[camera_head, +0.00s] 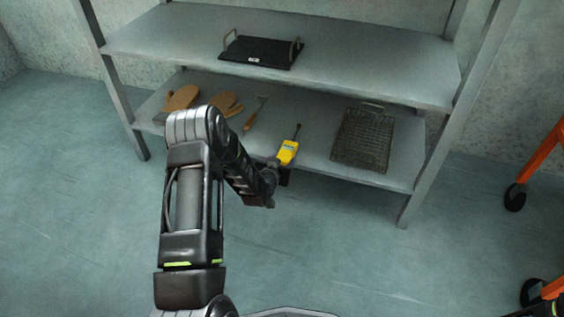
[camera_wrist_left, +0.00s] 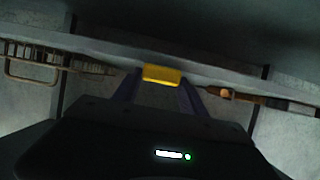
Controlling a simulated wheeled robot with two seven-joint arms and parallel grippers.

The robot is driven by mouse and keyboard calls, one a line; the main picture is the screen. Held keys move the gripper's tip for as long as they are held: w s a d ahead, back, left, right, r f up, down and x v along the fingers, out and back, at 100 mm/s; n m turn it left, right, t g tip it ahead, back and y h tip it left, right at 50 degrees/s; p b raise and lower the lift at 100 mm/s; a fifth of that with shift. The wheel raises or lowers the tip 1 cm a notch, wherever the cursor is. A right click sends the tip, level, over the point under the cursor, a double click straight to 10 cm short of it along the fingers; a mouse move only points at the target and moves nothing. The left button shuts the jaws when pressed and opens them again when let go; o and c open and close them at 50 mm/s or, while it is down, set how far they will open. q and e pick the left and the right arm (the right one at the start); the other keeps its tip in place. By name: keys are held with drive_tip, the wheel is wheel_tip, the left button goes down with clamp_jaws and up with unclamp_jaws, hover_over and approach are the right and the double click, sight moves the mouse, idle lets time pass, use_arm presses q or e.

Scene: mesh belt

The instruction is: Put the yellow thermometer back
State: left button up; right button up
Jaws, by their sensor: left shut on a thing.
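The yellow thermometer (camera_head: 287,152) has a dark probe pointing up and right in the head view. It is at the front edge of the lower shelf (camera_head: 315,145); I cannot tell whether it touches the shelf. My left gripper (camera_head: 281,168) is shut on it, reaching in from the front. In the left wrist view the yellow body (camera_wrist_left: 161,75) sits between the two fingertips (camera_wrist_left: 160,84), and the rest of it is hidden. My right gripper does not show clearly; only a dark bit of my own body is at the lower right corner.
On the lower shelf lie brown oven mitts (camera_head: 182,98), a wooden-handled tool (camera_head: 254,115) left of the thermometer, and a wire basket (camera_head: 362,138) to its right. The upper shelf (camera_head: 370,60) overhangs and bears a black tray (camera_head: 262,51). An orange wheeled frame (camera_head: 541,152) stands at right.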

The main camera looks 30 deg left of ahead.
use_arm(q)
drive_tip(key=o, duration=1.5)
drive_tip(key=shift+f, duration=0.1)
drive_tip(key=shift+r, duration=0.2)
drive_tip(key=p+v, duration=0.5)
drive_tip(key=v, duration=0.7)
